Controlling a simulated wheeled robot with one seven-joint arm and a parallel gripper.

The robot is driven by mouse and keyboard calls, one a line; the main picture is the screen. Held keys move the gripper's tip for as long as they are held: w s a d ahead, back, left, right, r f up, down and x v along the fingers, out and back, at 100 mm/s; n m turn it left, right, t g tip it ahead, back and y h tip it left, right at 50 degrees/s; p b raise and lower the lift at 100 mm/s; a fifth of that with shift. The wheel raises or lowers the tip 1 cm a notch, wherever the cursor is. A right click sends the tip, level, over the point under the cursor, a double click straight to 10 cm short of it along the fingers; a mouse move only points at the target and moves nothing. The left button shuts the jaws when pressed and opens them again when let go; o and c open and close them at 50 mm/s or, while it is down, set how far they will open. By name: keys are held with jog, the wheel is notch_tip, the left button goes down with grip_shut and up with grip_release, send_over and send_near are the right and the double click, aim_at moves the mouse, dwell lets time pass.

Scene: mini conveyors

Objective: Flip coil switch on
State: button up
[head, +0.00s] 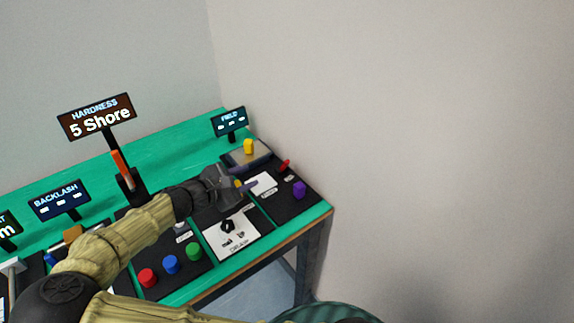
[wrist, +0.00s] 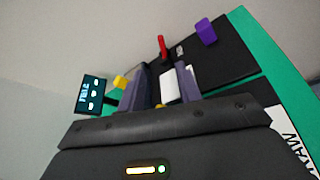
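A small red lever switch (head: 284,166) stands on the black panel at the right end of the bench, beside a small label too small to read. I cannot tell for certain that it is the coil switch. It also shows in the wrist view (wrist: 162,46), upright beyond my fingertips. My gripper (head: 248,185) is over this panel, left of the red lever and apart from it. In the wrist view my gripper (wrist: 160,70) has its two fingers spread with nothing held between them. A white plate (wrist: 173,85) on the panel shows between the fingers.
A purple knob (head: 299,189) stands right of the red lever. A yellow block (head: 248,146) sits on a grey base behind, near the FIELD display (head: 230,123). A black knob (head: 227,226) is on a white panel in front. A wall (head: 400,130) bounds the right side.

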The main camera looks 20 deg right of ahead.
aim_at(285, 163)
jog(key=shift+d, duration=0.2)
jog(key=x, duration=1.7)
jog(key=shift+w+d+f, duration=0.1)
jog(key=shift+w+f, duration=0.1)
jog(key=shift+f, duration=0.1)
grip_shut()
